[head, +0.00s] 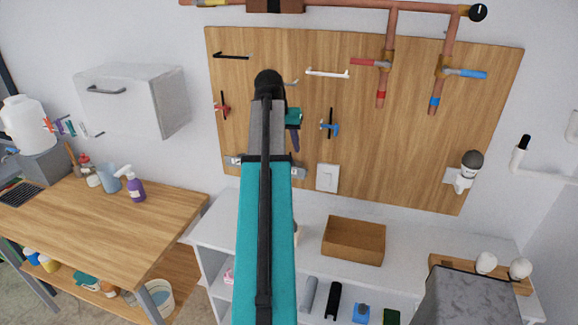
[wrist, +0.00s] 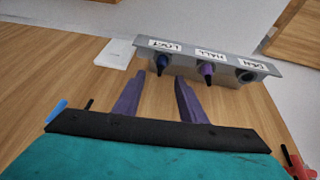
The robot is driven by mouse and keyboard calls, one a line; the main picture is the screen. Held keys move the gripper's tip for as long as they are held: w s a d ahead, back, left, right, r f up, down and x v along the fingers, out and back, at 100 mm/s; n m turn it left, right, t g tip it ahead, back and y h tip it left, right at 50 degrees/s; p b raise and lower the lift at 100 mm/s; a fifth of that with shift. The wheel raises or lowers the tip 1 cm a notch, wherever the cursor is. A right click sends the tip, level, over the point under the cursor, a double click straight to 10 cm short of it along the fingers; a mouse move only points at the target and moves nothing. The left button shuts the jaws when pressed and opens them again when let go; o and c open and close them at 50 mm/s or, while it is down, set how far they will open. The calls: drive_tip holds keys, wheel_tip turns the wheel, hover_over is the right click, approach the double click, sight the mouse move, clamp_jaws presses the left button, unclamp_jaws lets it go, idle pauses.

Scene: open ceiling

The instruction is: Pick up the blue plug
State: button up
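A grey metal panel (wrist: 185,63) is fixed to the wooden board and carries three labelled positions in a row. A dark blue plug (wrist: 162,63) points out at its left in the wrist view. A purple plug (wrist: 207,72) is in the middle, and a dark round piece (wrist: 247,76) is at the right. My gripper (wrist: 160,90) is open and empty, its two purple fingers apart, in front of the panel and not visibly touching any plug. In the head view my gripper (head: 294,143) is near the panel (head: 299,173), whose middle is hidden by my arm.
A white switch plate (head: 327,178) is beside the panel. A white shelf unit stands below, with a cardboard box (head: 353,241) on top.

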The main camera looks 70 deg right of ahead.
sight(290, 153)
drive_tip(key=shift+b+x, duration=1.65)
drive_tip(key=shift+x, duration=0.85)
drive_tip(key=shift+a, duration=0.15)
drive_tip(key=shift+c, duration=0.5)
clamp_jaws()
